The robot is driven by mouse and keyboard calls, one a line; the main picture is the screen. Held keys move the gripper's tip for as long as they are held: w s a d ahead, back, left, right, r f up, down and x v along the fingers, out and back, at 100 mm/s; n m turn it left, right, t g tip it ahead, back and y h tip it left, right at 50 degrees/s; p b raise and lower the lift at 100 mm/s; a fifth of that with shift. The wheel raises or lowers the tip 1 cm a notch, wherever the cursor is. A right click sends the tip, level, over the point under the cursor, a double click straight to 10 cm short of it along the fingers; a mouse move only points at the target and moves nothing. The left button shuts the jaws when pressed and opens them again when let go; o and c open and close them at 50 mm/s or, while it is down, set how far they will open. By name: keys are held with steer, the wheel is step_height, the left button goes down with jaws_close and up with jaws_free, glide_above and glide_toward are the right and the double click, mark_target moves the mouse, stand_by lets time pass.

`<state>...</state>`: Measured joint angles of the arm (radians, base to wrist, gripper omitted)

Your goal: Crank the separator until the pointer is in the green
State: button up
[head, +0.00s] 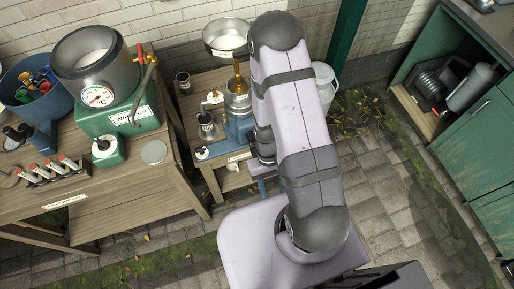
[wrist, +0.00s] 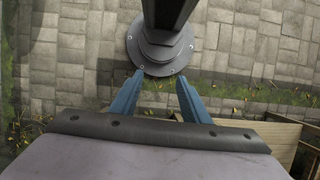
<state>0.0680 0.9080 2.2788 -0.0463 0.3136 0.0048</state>
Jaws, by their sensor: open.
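The separator stands on the low wooden bench in the head view, with a blue body (head: 239,130), a metal drum and a wide steel bowl (head: 226,36) on top. My arm covers its right side. I cannot make out its crank, pointer or green zone. My gripper (wrist: 159,97) shows in the wrist view with two blue fingers apart and nothing between them. Paving lies below the fingers. In the head view the gripper is mostly hidden behind my arm, so I cannot tell its exact distance from the separator.
A green warmer (head: 118,117) with a steel pot and dial (head: 97,96) stands on the left table. Small jars (head: 207,125) crowd the low bench. A white can (head: 323,78) stands behind my arm. Green cabinets (head: 470,135) are at right; open paving lies between.

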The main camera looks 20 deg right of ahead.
mark_target(255, 155)
steer(key=w+t, duration=0.2)
steer(key=w, duration=0.3)
steer(key=w+t, duration=0.2)
steer(key=w, duration=0.4)
steer(key=w+f+t, duration=0.1)
steer(key=w+t, duration=0.1)
steer(key=w, duration=0.3)
steer(key=shift+w+d+t, duration=0.2)
steer(key=shift+w+t, duration=0.15)
steer(key=shift+t, duration=0.05)
steer(key=shift+f, duration=0.2)
steer(key=shift+b+x, duration=3.45)
steer(key=shift+x, duration=0.55)
steer(key=shift+f+b, duration=0.3)
jaws_close()
